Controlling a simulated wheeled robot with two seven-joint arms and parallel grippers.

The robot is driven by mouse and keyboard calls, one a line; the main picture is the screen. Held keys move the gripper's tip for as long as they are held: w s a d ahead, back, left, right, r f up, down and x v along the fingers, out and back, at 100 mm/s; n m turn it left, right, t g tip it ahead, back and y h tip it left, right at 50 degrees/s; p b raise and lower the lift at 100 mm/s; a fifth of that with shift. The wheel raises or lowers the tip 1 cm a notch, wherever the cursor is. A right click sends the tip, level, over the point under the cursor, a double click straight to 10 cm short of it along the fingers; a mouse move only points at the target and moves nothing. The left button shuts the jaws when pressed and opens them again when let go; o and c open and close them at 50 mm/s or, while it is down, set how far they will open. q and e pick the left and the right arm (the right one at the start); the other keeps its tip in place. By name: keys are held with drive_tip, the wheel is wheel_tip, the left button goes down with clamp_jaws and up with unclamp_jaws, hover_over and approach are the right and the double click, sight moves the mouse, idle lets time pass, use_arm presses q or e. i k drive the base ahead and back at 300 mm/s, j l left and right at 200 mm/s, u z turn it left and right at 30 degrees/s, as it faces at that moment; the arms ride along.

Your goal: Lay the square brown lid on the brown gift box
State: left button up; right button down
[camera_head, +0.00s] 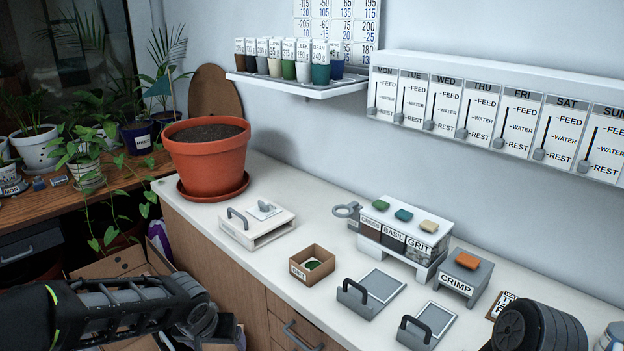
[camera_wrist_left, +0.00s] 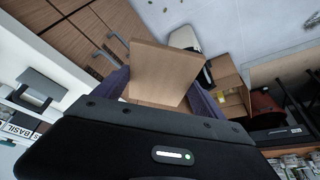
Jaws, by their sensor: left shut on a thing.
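The brown gift box (camera_head: 312,265) stands open on the white counter, with a small label on its front and a green thing inside. My left arm comes in at the lower left of the head view, and its gripper (camera_head: 222,328) is dark and partly cut off, short of the counter's front edge. In the left wrist view the left gripper (camera_wrist_left: 163,90) is shut on the square brown lid (camera_wrist_left: 162,70), a flat plain panel. The lid is apart from the box. My right gripper is out of view; only part of that arm shows at the lower right.
A white slotted block (camera_head: 257,230) and a large terracotta pot (camera_head: 207,160) stand left of the box. Grey handled plates (camera_head: 372,290), a jar stand (camera_head: 402,235) and a CRIMP block (camera_head: 465,276) stand right. Cardboard boxes (camera_head: 112,264) lie below the counter.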

sight(313, 259)
drive_tip(key=i+j, duration=0.15)
drive_tip(key=j, duration=0.2)
drive_tip(key=i+j, duration=0.15)
drive_tip(key=j, duration=0.2)
drive_tip(key=i+j, duration=0.1)
drive_tip(key=j, duration=0.25)
drive_tip(key=i+j, duration=0.15)
drive_tip(key=j, duration=0.2)
drive_tip(key=i+j, duration=0.15)
drive_tip(key=j, duration=0.2)
drive_tip(key=i+j, duration=0.15)
drive_tip(key=j, duration=0.15)
drive_tip(key=z, duration=2.15)
drive_tip(key=i, duration=0.5)
